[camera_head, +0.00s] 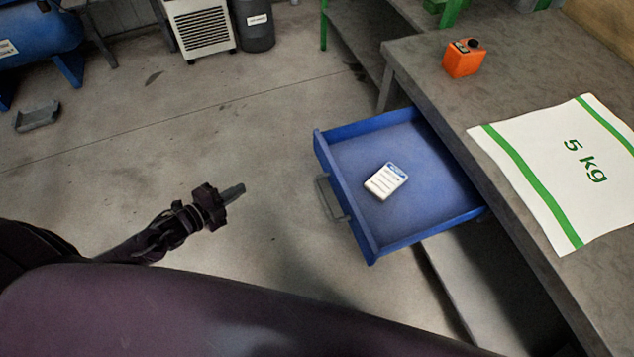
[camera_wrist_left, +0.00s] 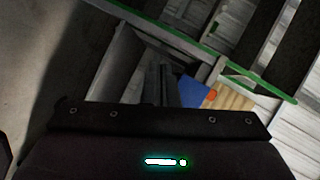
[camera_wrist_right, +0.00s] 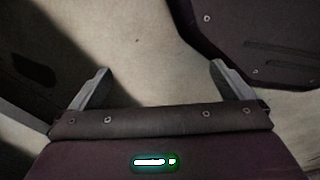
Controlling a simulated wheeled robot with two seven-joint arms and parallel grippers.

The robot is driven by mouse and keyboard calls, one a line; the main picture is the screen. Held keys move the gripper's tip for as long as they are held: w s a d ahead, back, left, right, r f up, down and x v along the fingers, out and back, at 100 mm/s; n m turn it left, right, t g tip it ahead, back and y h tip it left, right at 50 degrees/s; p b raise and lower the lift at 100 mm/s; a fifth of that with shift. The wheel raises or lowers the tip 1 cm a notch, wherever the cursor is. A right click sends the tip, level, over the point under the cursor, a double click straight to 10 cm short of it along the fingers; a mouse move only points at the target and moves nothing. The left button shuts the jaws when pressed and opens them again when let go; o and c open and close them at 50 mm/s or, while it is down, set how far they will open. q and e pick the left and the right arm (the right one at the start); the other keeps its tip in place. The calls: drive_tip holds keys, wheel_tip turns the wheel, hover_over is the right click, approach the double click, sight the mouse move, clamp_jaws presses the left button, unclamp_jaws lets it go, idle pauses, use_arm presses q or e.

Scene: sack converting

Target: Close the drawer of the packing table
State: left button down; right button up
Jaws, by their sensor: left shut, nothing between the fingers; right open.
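The blue drawer (camera_head: 352,205) is pulled out from under the packing table (camera_head: 420,75) in the head view. A grey handle (camera_head: 328,198) is on its front, and a small white packet (camera_head: 385,181) lies inside. My left gripper (camera_head: 236,191) is shut and empty, to the left of the handle and apart from it, over the floor. In the left wrist view its fingers (camera_wrist_left: 162,85) are together. My right gripper (camera_wrist_right: 160,85) is open and empty over bare floor in the right wrist view. It does not show in the head view.
On the tabletop lie an orange container (camera_head: 463,60) and a flat white sack (camera_head: 560,165) marked 5 kg. A grey tray (camera_head: 37,117) lies on the floor at left. A grey bin (camera_head: 254,25) stands at the back. The floor left of the drawer is clear.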

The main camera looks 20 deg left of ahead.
use_arm(q)
drive_tip(key=s+d+r+m+g+h+b, duration=0.2)
drive_tip(key=s+d+r+m+h, duration=0.1)
drive_tip(key=d+r+m+h, duration=0.6)
drive_tip(key=y+b, duration=0.1)
approach(329, 167)
drive_tip(key=x, duration=0.5)
drive_tip(key=shift+w+d+r, duration=0.1)
drive_tip(key=shift+d+r, duration=0.1)
drive_tip(key=shift+x, duration=0.75)
use_arm(e)
drive_tip(key=shift+w+a, duration=0.2)
drive_tip(key=shift+w, duration=0.95)
drive_tip(key=shift+w+a, duration=0.2)
drive_tip(key=shift+w, duration=0.9)
use_arm(q)
drive_tip(key=shift+f, duration=0.1)
use_arm(e)
drive_tip(key=shift+f, duration=0.15)
